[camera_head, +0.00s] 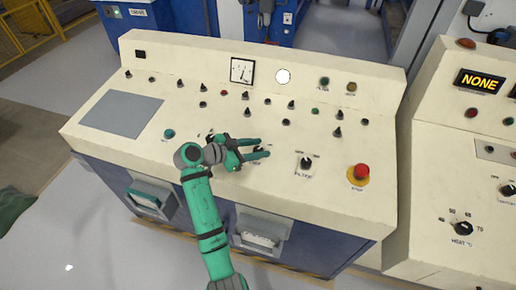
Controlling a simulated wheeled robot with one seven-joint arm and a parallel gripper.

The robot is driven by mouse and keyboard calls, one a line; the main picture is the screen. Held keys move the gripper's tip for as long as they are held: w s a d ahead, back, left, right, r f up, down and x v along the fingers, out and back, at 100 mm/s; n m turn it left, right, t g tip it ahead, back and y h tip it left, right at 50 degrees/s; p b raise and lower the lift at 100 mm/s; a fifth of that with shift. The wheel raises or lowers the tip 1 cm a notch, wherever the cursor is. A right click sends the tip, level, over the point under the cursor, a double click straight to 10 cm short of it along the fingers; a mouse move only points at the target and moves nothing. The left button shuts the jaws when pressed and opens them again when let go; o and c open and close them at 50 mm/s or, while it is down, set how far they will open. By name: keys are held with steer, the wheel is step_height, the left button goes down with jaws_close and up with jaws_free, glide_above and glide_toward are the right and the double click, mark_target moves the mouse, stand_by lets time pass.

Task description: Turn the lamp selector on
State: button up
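My green arm reaches up from the bottom over the cream console (335,215). My gripper (261,148) points right, low over the console's sloping panel. Its two dark-tipped fingers are apart, with a narrow gap between them. A label partly shows beneath the fingers, too small to read. I cannot make out which control is the lamp selector; it may be hidden under my gripper. A black selector marked FILTER (304,163) is just right of the fingertips, not touched. I see nothing held in the gripper.
A red stop button (361,172) on a yellow ring is farther right. Several small black switches stand behind the gripper, below a dial gauge (242,70) and a white round lamp (283,76). A second console (431,190) with a HEAT knob (463,228) stands right.

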steer(key=shift+o, duration=0.2)
steer(key=shift+a, duration=0.15)
steer(key=shift+s+r, duration=0.1)
steer(key=shift+s, duration=0.1)
steer(key=v, duration=1)
steer(key=shift+a+r, duration=0.1)
steer(key=shift+a, duration=0.2)
